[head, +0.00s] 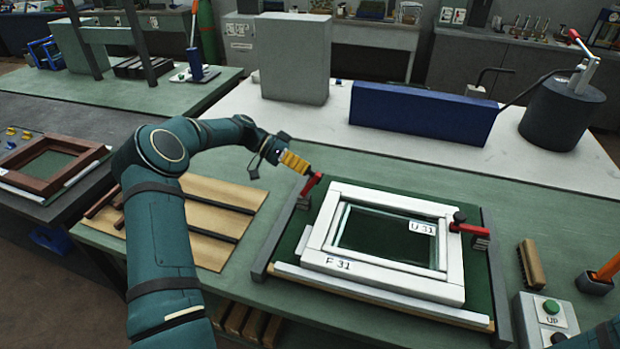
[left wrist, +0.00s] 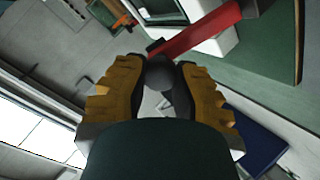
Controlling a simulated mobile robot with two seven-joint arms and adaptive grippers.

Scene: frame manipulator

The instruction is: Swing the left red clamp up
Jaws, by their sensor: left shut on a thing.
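The left red clamp (head: 312,184) stands at the left edge of the white frame (head: 345,265), its red arm tilted up toward my gripper. My left gripper (head: 304,169), with yellow fingers, is at the upper end of that arm. In the left wrist view the gripper (left wrist: 161,72) is shut on the dark round knob of the red clamp arm (left wrist: 195,32). The right red clamp (head: 470,229) lies across the frame's right side, its dark knob over the frame. Glass sits inside the frame, labelled U 31 and F 31. My right gripper is out of view.
The frame rests on a green fixture board with dark side rails (head: 290,235). A brush (head: 531,263) and a box with a green UP button (head: 545,315) are to the right. A blue block (head: 425,112) and a grey box (head: 293,62) stand behind.

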